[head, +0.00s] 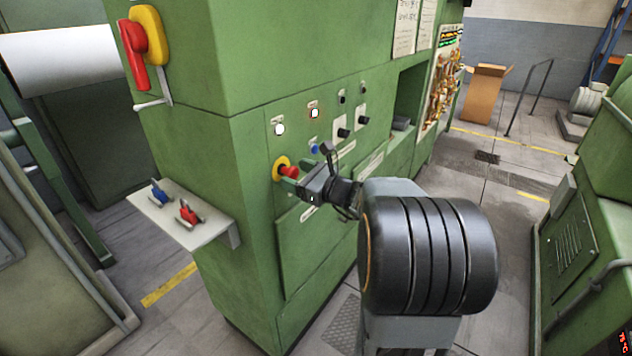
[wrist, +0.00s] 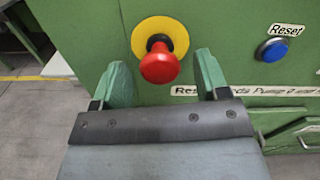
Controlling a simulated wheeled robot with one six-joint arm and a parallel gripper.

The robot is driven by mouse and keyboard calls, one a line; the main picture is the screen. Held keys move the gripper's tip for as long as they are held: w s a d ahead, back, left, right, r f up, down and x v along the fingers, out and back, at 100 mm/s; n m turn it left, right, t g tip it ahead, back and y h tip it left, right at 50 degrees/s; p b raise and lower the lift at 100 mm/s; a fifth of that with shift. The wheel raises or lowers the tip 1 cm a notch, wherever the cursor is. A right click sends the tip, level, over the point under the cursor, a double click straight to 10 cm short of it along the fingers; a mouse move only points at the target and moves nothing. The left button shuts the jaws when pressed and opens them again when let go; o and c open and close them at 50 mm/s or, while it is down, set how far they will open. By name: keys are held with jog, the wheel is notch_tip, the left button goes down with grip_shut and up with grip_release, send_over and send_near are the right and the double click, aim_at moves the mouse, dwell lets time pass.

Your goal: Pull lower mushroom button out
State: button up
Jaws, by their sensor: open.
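The lower mushroom button (head: 289,170) is red with a round yellow backing plate, on the front of the green cabinet. In the wrist view the red button (wrist: 159,64) stands out from its yellow plate (wrist: 160,38). My gripper (head: 288,177) is at the cabinet front, close to the button. In the wrist view my gripper (wrist: 160,78) has its two green fingers apart, one on each side of the button. The red head shows between the fingertips with gaps on both sides, and neither finger visibly touches it.
A blue Reset button (wrist: 271,50) is right of my gripper. Several lamps and knobs (head: 344,133) are above. A red handle on a yellow base (head: 150,35) is at the upper left. A shelf (head: 185,215) with blue and red tools juts out lower left.

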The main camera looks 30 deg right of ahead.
jog(key=b+v, duration=0.1)
jog(key=v, duration=1.2)
jog(key=shift+s, duration=0.1)
jog(key=s+a+f+n+g+h, duration=0.1)
jog(key=s+a+f+n+g, duration=0.25)
jog(key=f+n+g, duration=0.3)
jog(key=s+a+f+n+g+h, duration=0.1)
jog(key=s+a+f+n+g, duration=0.25)
jog(key=f+n+g, duration=0.35)
jog(key=s+a+r+n+h+p, duration=0.1)
jog(key=a+r+n+h, duration=0.2)
jog(key=a+n, duration=0.7)
jog(key=n+h, duration=0.2)
jog(key=n, duration=0.3)
jog(key=shift+s+t+p, duration=0.25)
jog(key=shift+t+p, duration=0.1)
jog(key=shift+r, duration=0.15)
